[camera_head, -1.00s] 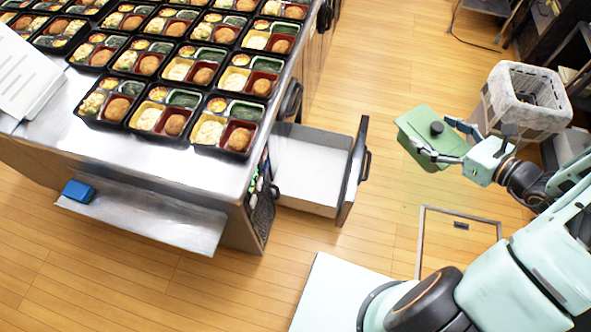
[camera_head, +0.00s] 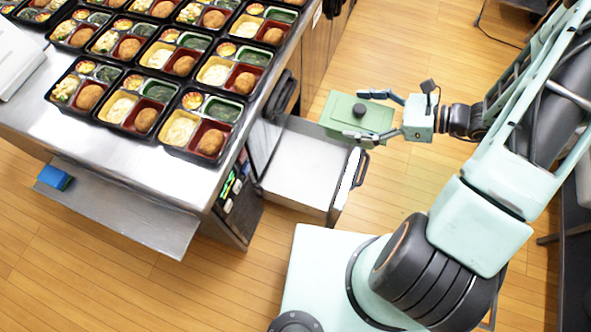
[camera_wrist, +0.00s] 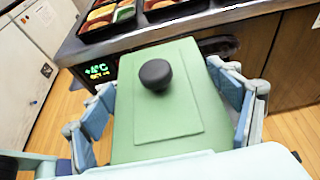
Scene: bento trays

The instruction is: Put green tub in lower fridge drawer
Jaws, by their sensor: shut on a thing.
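The green tub (camera_head: 345,108) has a flat green lid with a round dark knob. My gripper (camera_head: 365,115) is shut on the tub, with a finger along each of two opposite sides. In the wrist view the tub (camera_wrist: 165,128) fills the middle, lid up, between the fingers. The open fridge drawer (camera_head: 305,165) is pale inside and looks empty where it shows. In the head view the tub overlaps the drawer's far right corner. Its height above the drawer is hard to tell. The fridge display (camera_wrist: 98,70) glows green in the wrist view.
The steel counter (camera_head: 120,160) above the fridge holds many filled bento trays (camera_head: 205,128), close to its edge. A lower steel shelf (camera_head: 120,212) with a blue block (camera_head: 54,178) juts out in front. Wooden floor (camera_head: 400,185) lies open right of the drawer.

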